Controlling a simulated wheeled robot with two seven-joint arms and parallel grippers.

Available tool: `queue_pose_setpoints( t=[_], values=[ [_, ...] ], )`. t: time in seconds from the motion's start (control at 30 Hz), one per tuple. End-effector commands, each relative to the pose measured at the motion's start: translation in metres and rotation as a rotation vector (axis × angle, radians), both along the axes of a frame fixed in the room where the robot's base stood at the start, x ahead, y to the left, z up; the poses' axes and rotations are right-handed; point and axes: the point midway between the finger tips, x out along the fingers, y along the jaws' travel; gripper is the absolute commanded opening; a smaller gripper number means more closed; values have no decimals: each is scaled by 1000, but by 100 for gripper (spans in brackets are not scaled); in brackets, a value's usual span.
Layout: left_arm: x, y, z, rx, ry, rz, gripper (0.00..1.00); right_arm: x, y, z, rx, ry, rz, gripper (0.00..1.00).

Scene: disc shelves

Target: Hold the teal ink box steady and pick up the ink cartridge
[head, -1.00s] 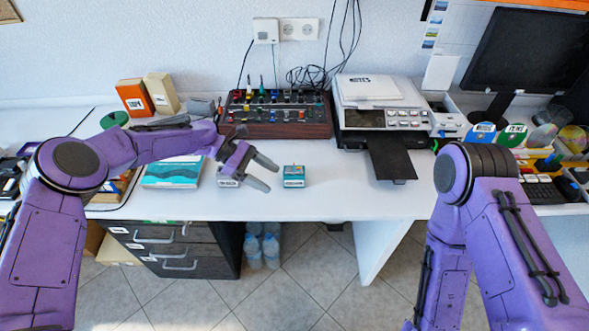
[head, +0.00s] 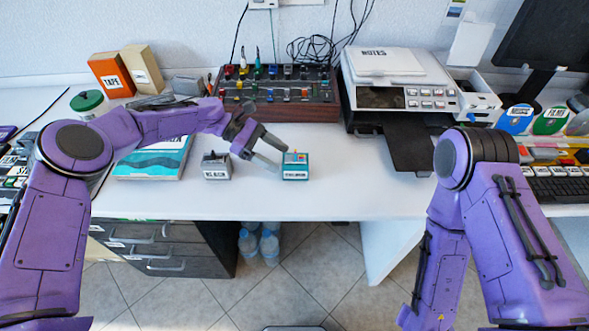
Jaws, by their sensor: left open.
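The teal ink box (head: 295,172) sits on the white desk, with a white label on its front and small coloured pieces showing at its open top. Which of these pieces is the ink cartridge is too small to tell. My left gripper (head: 279,155) is open and empty, just left of the teal box, its fingers pointing toward it. One fingertip is close to the box's upper left edge; I cannot tell whether it touches.
A grey labelled box (head: 216,168) stands left of the teal box. A teal book (head: 150,165) lies further left. A rack of coloured items (head: 278,108) stands behind, and a printer (head: 395,90) with its dark tray out stands at right. The desk front (head: 350,195) is clear.

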Motion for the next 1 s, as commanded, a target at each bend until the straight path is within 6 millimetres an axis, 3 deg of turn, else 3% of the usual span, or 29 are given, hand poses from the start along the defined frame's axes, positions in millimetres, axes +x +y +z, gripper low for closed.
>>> queue_pose_setpoints(
  t=[0.1,0.3,0.7,0.77,0.8,1.0],
  values=[
    [-6,-18,-14,0,1,-2,67,0,0,-12,0,0,0,43],
    [-13,-39,-24,1,0,2,67,0,0,-12,0,0,0,43],
    [-15,-46,-28,1,0,4,67,0,0,-13,0,0,0,43],
    [-15,-46,-28,1,0,4,51,0,0,-13,0,0,0,43],
    [-15,-46,-28,1,0,4,38,0,0,-13,0,0,0,43],
    [-15,-46,-28,1,0,4,37,0,0,-13,0,0,0,43]
  ],
)
